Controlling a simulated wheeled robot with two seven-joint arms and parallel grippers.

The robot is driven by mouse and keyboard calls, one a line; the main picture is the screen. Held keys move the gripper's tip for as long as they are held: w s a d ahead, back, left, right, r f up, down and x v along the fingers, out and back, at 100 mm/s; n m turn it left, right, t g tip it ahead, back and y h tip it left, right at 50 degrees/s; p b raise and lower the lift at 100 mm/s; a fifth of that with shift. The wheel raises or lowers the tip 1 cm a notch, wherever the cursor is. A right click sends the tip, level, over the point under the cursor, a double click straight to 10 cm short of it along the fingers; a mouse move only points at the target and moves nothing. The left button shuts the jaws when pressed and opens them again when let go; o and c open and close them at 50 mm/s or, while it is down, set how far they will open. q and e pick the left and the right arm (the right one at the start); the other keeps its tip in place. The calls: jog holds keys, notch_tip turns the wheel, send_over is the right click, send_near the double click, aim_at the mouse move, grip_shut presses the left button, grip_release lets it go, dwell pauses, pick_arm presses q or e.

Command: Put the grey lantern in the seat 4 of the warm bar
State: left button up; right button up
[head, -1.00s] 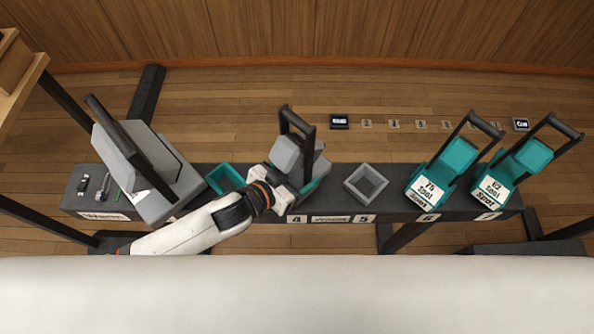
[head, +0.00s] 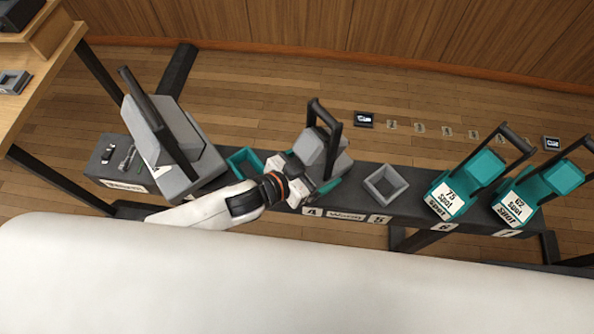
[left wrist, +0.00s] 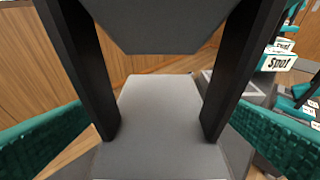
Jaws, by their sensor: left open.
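A grey lantern (head: 311,147) with a black bail handle stands on the dark bar (head: 410,207) above the label 4 (head: 312,212). Its body hides the seat under it, so I cannot tell how fully it sits. My left gripper (head: 310,178) is at the lantern's near side, low on its body. In the left wrist view the grey body (left wrist: 160,115) and black handle posts lie between the spread teal finger pads of the left gripper (left wrist: 160,142). The fingers are open, one on each side. My right gripper is out of view.
An empty teal seat (head: 244,162) is to the left and an empty grey seat (head: 386,184) to the right. A large grey lamp (head: 180,165) stands at the left. Teal lanterns (head: 460,185) (head: 530,190) stand at 6 and 7. A wooden shelf (head: 48,50) is at upper left.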

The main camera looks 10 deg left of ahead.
pick_arm(q)
jog(key=v, duration=1.1)
jog(key=shift+b, duration=0.4)
